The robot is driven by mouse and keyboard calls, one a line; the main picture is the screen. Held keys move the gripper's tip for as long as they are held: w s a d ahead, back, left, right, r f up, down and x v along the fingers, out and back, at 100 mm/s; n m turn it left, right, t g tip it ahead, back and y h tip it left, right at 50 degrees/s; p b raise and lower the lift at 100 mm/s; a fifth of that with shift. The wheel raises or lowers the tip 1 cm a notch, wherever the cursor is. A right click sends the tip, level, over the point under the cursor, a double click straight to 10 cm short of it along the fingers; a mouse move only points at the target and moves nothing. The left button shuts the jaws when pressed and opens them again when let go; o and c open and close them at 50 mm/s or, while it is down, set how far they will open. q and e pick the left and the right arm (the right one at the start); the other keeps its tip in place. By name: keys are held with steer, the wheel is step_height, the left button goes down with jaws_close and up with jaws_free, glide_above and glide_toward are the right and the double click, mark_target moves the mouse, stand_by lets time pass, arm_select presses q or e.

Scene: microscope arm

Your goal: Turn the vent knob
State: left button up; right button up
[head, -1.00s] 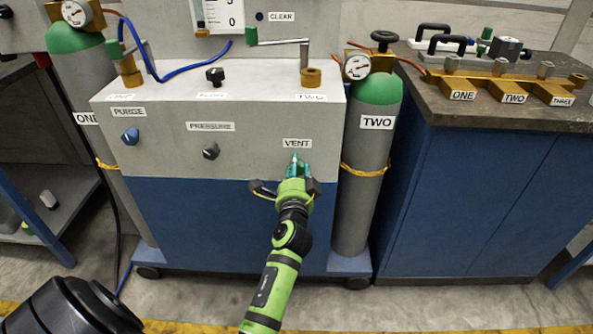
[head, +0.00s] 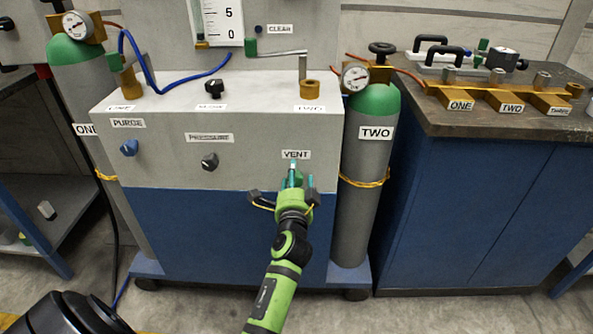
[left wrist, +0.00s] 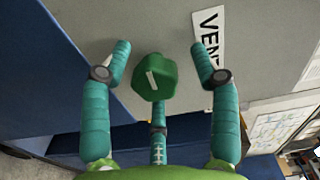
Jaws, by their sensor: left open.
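The vent knob (left wrist: 154,77) is green with a pale pointer mark and shows in the left wrist view, on the grey panel beside the VENT label (left wrist: 208,45). In the head view the VENT label (head: 296,155) sits on the front panel, just above my gripper, and the knob is mostly hidden by the fingers. My left gripper (head: 294,178) is open. In the left wrist view its teal fingers (left wrist: 160,62) stand on both sides of the knob with a gap on each side, and a third finger is below it. My right gripper is not in view.
A blue purge knob (head: 129,148) and a dark pressure knob (head: 209,161) are on the same panel to the left. Cylinder TWO (head: 370,175) stands close on the right. A blue bench (head: 470,200) is further right.

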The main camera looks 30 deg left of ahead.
mark_target(297, 139)
arm_select(q)
step_height(297, 139, up, 10)
steer(key=shift+d+f, duration=0.1)
steer(key=shift+f, duration=0.05)
stand_by(0.6)
